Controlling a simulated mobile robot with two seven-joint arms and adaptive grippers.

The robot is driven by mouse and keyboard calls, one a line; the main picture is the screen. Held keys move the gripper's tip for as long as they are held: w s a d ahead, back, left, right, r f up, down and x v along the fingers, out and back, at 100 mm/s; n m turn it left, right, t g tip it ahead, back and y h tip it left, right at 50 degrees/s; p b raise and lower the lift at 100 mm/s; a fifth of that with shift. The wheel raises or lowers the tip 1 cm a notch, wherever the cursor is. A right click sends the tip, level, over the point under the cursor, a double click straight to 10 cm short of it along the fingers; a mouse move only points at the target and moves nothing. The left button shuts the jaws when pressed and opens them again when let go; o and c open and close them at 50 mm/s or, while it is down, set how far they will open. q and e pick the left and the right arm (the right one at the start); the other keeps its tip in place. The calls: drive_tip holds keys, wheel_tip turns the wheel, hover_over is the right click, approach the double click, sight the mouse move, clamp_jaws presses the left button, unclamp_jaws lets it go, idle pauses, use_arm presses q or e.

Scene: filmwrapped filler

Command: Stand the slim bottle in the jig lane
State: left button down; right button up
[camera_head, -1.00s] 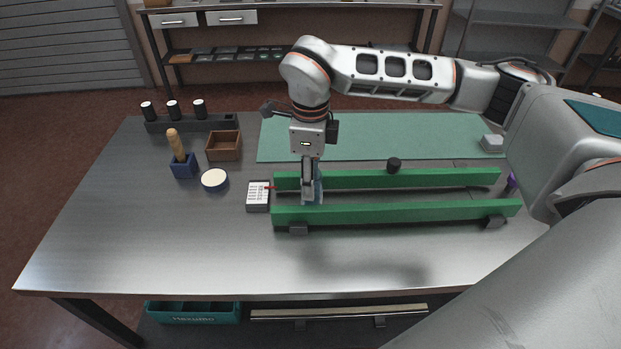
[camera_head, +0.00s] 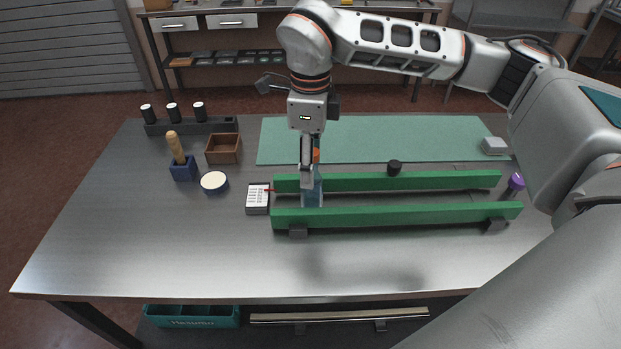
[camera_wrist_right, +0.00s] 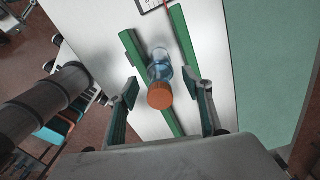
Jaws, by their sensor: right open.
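A clear blue bottle with an orange cap (camera_head: 313,194) stands upright in the lane between two green jig rails (camera_head: 400,214), near their left end. It also shows in the right wrist view (camera_wrist_right: 159,75), between the rails. My right gripper (camera_head: 308,180) is open above and around the bottle's upper part. In the right wrist view, its two fingers are on either side of the bottle with gaps, apart from it. The gripper partly hides the bottle in the head view. My left gripper is not in view.
A purple-capped bottle (camera_head: 515,184) is by the rails' right end. A black knob (camera_head: 394,167) is by the back rail. A labelled white box (camera_head: 258,197) lies just left of the rails. A round tin (camera_head: 214,183) and brown tray (camera_head: 223,147) stand farther left. The table front is clear.

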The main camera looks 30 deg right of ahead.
wheel_tip(320, 180, up, 6)
drive_tip(key=shift+r, duration=0.25)
idle(0.5)
